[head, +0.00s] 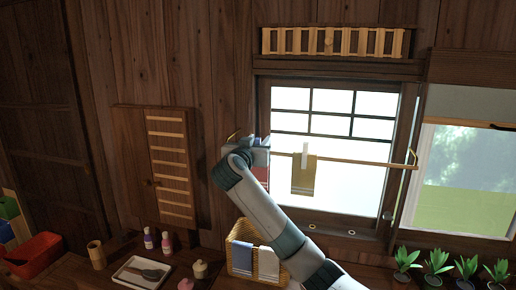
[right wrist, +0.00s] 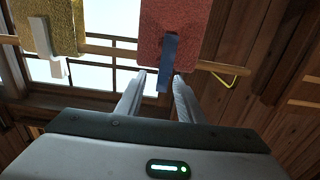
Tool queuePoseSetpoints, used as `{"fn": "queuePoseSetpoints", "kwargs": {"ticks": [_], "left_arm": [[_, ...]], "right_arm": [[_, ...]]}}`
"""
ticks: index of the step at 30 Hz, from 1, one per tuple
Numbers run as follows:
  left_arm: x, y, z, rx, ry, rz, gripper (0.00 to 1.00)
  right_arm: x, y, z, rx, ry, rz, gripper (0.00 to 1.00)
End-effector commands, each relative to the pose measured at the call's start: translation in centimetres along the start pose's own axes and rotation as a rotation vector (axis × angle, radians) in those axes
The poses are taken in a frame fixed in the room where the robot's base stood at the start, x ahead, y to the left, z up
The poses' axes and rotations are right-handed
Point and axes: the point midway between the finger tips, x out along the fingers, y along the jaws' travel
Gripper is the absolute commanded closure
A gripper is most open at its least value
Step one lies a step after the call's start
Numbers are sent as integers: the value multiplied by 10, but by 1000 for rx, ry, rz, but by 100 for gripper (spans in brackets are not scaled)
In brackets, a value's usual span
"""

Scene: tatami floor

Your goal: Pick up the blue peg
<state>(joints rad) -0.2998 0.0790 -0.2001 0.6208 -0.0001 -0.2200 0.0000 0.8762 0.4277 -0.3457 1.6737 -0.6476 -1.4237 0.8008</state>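The blue peg (right wrist: 168,58) is on the upper part of a red cloth (right wrist: 190,25) that hangs at a wooden rod (right wrist: 110,53). In the right wrist view, my right gripper (right wrist: 160,77) is open, its two fingers on either side of the peg's free end with small gaps visible. In the head view, my right gripper (head: 262,143) is at the left part of the rod; my arm and gripper hide the peg, and only part of the red cloth (head: 261,174) shows. My left gripper is not in view.
A white peg (head: 305,149) holds an olive cloth (head: 303,177) farther right on the rod, in front of the window. Below is a wicker basket (head: 240,262) with cloths over its rim. Bottles, a tray (head: 143,272) and potted plants (head: 438,262) stand on the counter.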

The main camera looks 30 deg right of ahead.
Motion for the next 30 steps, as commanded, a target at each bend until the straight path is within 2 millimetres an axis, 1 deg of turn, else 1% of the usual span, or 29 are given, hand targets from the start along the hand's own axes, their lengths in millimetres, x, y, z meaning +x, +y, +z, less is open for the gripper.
{"fn": "queuePoseSetpoints", "kwargs": {"ticks": [1, 6, 9, 13, 17, 29, 30], "left_arm": [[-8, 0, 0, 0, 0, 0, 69], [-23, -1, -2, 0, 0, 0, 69], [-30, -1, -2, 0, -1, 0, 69], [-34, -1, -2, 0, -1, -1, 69], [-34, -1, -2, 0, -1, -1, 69], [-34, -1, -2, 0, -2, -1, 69], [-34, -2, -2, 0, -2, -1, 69]], "right_arm": [[5, 1, -3, -4, -1, 3, 66], [21, -2, -2, -5, -1, 3, 66], [33, -2, -2, -5, 0, 4, 66], [42, -3, 0, -2, 0, 1, 66], [45, -3, 2, -1, 0, 1, 66], [45, -3, 3, -1, 0, 1, 66], [45, -3, 2, -1, 0, 1, 73]]}}
